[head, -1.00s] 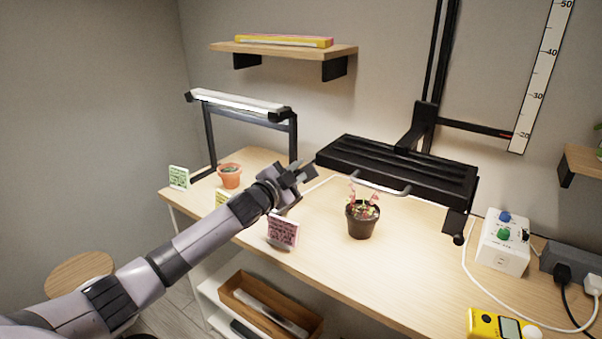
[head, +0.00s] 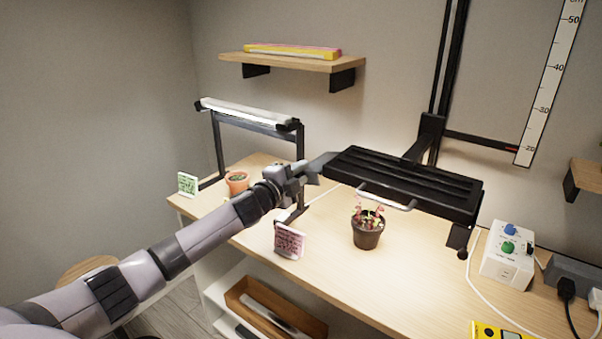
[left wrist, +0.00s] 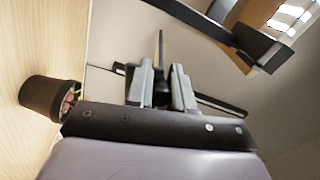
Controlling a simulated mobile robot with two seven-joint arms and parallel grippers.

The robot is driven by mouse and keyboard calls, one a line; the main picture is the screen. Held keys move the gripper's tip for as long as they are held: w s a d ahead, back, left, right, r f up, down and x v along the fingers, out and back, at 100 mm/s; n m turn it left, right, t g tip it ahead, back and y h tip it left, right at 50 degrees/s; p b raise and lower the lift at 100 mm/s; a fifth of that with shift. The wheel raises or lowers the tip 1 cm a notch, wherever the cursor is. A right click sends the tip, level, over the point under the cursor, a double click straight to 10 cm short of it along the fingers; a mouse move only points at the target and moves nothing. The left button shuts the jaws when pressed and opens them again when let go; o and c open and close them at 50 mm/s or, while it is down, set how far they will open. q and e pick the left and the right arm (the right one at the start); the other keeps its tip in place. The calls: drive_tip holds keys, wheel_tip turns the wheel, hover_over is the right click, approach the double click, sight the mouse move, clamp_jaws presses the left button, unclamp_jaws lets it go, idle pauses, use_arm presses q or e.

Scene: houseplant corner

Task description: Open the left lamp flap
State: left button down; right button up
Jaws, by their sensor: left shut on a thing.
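The black grow lamp (head: 400,182) hangs over the table from a vertical rail. A grey plate, which looks like its left flap (head: 323,162), sticks outward at the lamp's left end. My left gripper (head: 306,172) is at the outer edge of this flap. In the left wrist view the fingers (left wrist: 161,90) are closed around a small dark part, and a thin dark edge rises beyond them. The fingers cover the gripped part. The right flap (head: 459,237) hangs down at the lamp's other end. My right gripper is not in view.
A potted plant (head: 367,230) stands below the lamp, with a pink card (head: 289,241) to its left. A smaller white lamp (head: 246,113) stands at the back left over a terracotta pot (head: 237,183). A white control box (head: 508,255) is at the right.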

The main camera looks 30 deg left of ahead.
use_arm(q)
drive_tip(key=c, duration=1)
unclamp_jaws()
drive_tip(key=shift+s, duration=0.1)
drive_tip(key=s, duration=0.7)
drive_tip(key=shift+a+b, duration=0.3)
drive_tip(key=shift+b, duration=0.05)
